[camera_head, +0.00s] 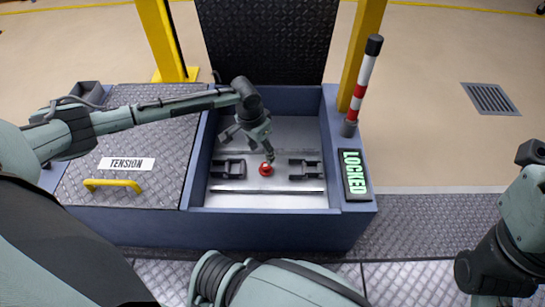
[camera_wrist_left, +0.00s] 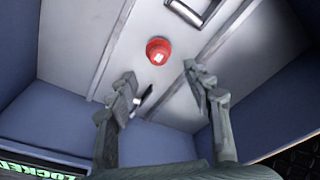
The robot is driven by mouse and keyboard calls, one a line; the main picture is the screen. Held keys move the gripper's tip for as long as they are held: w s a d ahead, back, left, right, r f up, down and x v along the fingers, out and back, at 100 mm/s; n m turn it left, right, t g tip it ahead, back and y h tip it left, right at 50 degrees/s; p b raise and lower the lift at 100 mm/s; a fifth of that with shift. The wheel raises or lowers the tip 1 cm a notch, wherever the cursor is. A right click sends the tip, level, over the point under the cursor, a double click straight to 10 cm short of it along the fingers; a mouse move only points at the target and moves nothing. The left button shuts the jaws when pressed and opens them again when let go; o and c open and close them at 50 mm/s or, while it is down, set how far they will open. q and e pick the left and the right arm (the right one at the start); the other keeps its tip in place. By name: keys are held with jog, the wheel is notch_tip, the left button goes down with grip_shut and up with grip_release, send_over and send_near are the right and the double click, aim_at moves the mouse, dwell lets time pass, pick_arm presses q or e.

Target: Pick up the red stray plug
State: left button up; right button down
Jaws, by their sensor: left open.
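The red stray plug (camera_head: 266,169) is a small round red piece with a pale mark on top. It sits on the light grey floor of the open blue bay, between two dark brackets. My left gripper (camera_head: 247,148) is inside the bay, just above and left of the plug in the head view. In the left wrist view the red plug (camera_wrist_left: 158,50) shows whole, beyond the open fingertips of my left gripper (camera_wrist_left: 160,80). The fingers are apart with nothing between them. My right gripper is not visible; only part of that arm shows at the right edge.
Dark brackets stand left (camera_head: 228,169) and right (camera_head: 304,169) of the plug. The bay's blue walls (camera_head: 333,150) enclose my left gripper. A lit LOCKED sign (camera_head: 355,174) and a red-and-white striped post (camera_head: 364,85) stand right. A TENSION cover (camera_head: 165,185) with a yellow handle lies left.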

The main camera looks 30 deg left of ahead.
aim_at(265, 165)
pick_arm(q)
jog(key=f+b, duration=0.1)
jog(key=f, duration=0.1)
jog(key=f+b, duration=0.1)
jog(key=f, duration=0.2)
jog(key=w+f+b, duration=0.1)
jog(key=f, duration=0.1)
jog(key=shift+d+f+b, duration=0.25)
jog(key=shift+d+b, duration=0.05)
jog(key=shift+b, duration=0.1)
jog(key=shift+c, duration=0.6)
jog(key=c, duration=0.8)
